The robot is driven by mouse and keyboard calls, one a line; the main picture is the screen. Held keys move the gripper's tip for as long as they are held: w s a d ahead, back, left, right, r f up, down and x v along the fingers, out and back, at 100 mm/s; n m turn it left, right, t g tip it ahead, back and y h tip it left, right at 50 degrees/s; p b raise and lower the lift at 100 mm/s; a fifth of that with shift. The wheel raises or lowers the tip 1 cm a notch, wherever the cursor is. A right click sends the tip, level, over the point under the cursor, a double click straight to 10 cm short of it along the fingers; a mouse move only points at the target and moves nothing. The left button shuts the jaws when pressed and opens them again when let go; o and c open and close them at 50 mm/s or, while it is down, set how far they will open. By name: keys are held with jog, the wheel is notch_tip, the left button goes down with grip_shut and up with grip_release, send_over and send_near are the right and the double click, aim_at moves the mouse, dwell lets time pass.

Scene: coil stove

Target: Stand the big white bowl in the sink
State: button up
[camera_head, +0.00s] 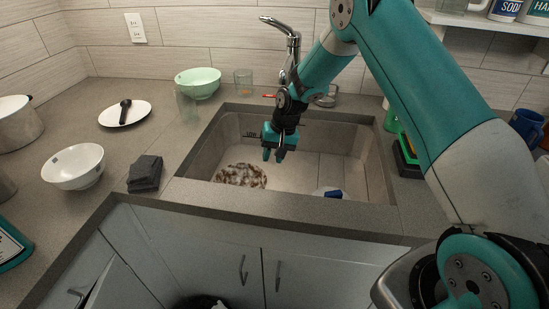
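The sink (300,164) is a grey basin set into the counter in the middle. My gripper (273,155) hangs pointing down over the sink, well to the right of the bowl. Its two fingers are apart with nothing visible between them.
A white plate (125,113), mint green bowl (198,82) and glasses stand behind. A brown patterned patch (241,176) and a blue-white item (330,193) lie in the sink. The faucet (291,45) rises behind.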

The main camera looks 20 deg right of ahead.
jog(key=s+a+r+n, duration=0.2)
jog(key=s+a+r, duration=0.2)
jog(key=s+r, duration=0.4)
jog(key=s+a+r+n, duration=0.3)
jog(key=s+a+r, duration=0.15)
jog(key=r, duration=0.55)
jog(key=s+a+r+n, duration=0.1)
jog(key=s+r+n, duration=0.1)
jog(key=s, duration=0.9)
jog(key=s+a+r+n+y, duration=0.1)
jog(key=s+r+n, duration=0.2)
jog(key=s, duration=0.8)
notch_tip(320, 180, up, 2)
jog(key=shift+r+g, duration=0.1)
jog(key=shift+g, duration=0.3)
